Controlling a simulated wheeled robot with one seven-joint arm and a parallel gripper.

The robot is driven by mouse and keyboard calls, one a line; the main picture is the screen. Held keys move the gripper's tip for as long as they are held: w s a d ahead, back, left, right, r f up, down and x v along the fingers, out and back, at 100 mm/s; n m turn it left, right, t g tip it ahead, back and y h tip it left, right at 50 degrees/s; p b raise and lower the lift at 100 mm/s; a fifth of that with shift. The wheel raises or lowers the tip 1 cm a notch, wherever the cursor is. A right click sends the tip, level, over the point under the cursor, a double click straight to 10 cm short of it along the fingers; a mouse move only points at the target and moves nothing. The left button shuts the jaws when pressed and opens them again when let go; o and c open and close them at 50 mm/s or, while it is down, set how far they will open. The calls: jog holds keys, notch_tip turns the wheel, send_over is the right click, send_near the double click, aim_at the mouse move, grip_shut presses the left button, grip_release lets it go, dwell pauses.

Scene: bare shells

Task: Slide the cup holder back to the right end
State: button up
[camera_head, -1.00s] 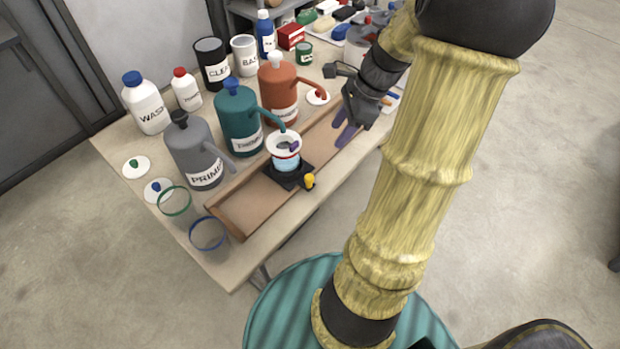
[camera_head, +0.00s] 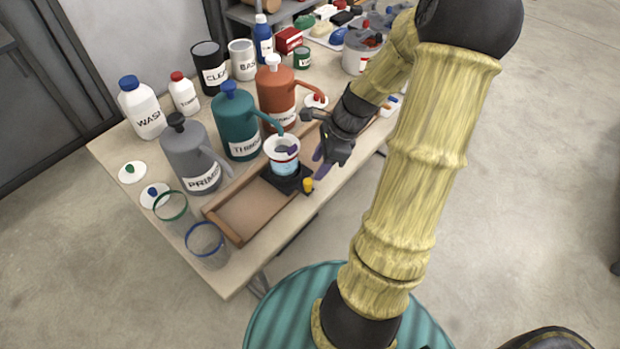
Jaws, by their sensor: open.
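The cup holder is a dark square carriage (camera_head: 290,183) in a shallow wooden track (camera_head: 240,210). It sits below the spout of the teal jug. A yellow knob (camera_head: 307,185) sticks out at its front right corner. My gripper (camera_head: 318,162) is open and empty. It is just right of the cup and above the knob, with purple fingers pointing down; I cannot tell whether it touches. My arm hides much of the track's right part.
Grey (camera_head: 192,155), teal (camera_head: 238,125) and orange (camera_head: 277,95) jugs line the back of the track, their spouts reaching over it. Two glass cups, green-rimmed (camera_head: 172,206) and blue-rimmed (camera_head: 206,243), stand near the left end. Bottles and tins stand behind. The floor in front is clear.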

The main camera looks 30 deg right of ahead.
aim_at(308, 181)
jog(key=b+x, duration=0.1)
jog(key=x, duration=0.5)
jog(key=shift+f, duration=0.2)
grip_shut()
